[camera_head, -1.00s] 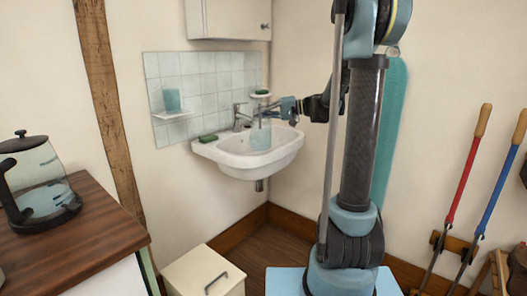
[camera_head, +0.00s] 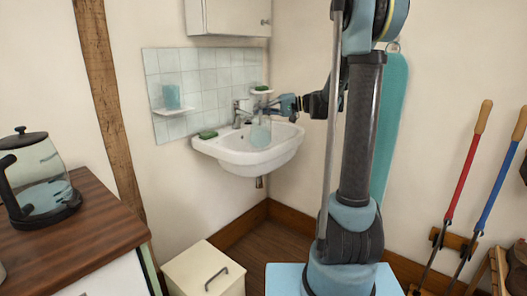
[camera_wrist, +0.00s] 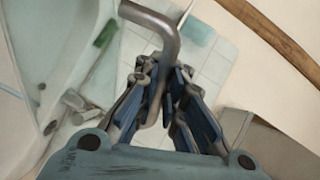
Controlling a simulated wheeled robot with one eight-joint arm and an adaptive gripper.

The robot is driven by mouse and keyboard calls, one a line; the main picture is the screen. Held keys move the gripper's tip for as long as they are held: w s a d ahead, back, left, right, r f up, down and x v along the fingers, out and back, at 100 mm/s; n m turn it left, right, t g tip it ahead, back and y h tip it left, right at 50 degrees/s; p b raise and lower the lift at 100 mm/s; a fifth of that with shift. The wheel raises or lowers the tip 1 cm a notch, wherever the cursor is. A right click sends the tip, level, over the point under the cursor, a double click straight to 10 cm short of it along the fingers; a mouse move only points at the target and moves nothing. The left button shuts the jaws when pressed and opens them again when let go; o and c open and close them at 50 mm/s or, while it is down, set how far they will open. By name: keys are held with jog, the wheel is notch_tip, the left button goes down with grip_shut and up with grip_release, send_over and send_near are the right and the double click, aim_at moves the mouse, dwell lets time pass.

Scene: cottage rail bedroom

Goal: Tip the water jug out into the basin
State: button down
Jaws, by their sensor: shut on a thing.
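A clear water jug (camera_head: 260,133) with a pale blue tint is over the white basin (camera_head: 233,158) in the head view, close above or inside the bowl. It looks roughly upright. My gripper (camera_head: 280,106) is at its right side, shut on its handle. In the wrist view my gripper (camera_wrist: 160,85) has its fingers closed around a bent grey bar, which appears to be the jug's handle (camera_wrist: 150,18). The jug's see-through body is hard to make out there. Whether any water is leaving the jug cannot be told.
A metal tap (camera_head: 240,112) and a green soap (camera_head: 208,135) are on the basin's back and left rim. A small wall shelf holds a blue cup (camera_head: 172,97). A wall cabinet (camera_head: 230,18) hangs above. A glass kettle (camera_head: 40,180) stands on the wooden counter (camera_head: 90,222) at left.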

jog(key=shift+w+f+m, duration=0.3)
jog(key=shift+w, duration=0.35)
jog(key=shift+w+f+m, duration=0.25)
jog(key=shift+w+m, duration=0.05)
jog(key=shift+w, duration=0.3)
dwell(0.8)
